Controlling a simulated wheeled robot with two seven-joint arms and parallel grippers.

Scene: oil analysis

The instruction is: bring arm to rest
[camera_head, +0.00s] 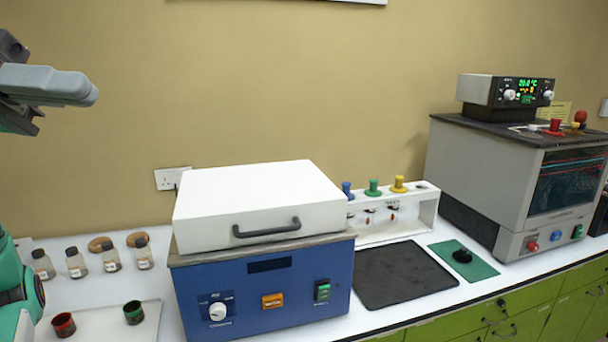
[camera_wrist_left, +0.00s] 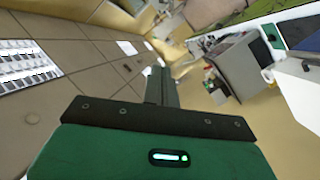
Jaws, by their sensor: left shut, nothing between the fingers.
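My left gripper (camera_head: 88,92) is raised in the upper left of the head view, in front of the bare wall and well above the bench. Its grey fingers are shut and empty. In the left wrist view the closed fingers (camera_wrist_left: 161,86) stand up from the dark gripper base, touching nothing, with the ceiling and the room tilted behind them. A green and white part of my arm shows at the lower left edge of the head view. My right gripper is in neither view.
A blue heating unit (camera_head: 262,296) with a white lid (camera_head: 255,199) stands mid-bench. Several small bottles (camera_head: 76,263) and two cups, red (camera_head: 63,325) and green (camera_head: 133,313), stand at left. A black mat (camera_head: 405,273) lies right of the unit, before a grey oven (camera_head: 490,170).

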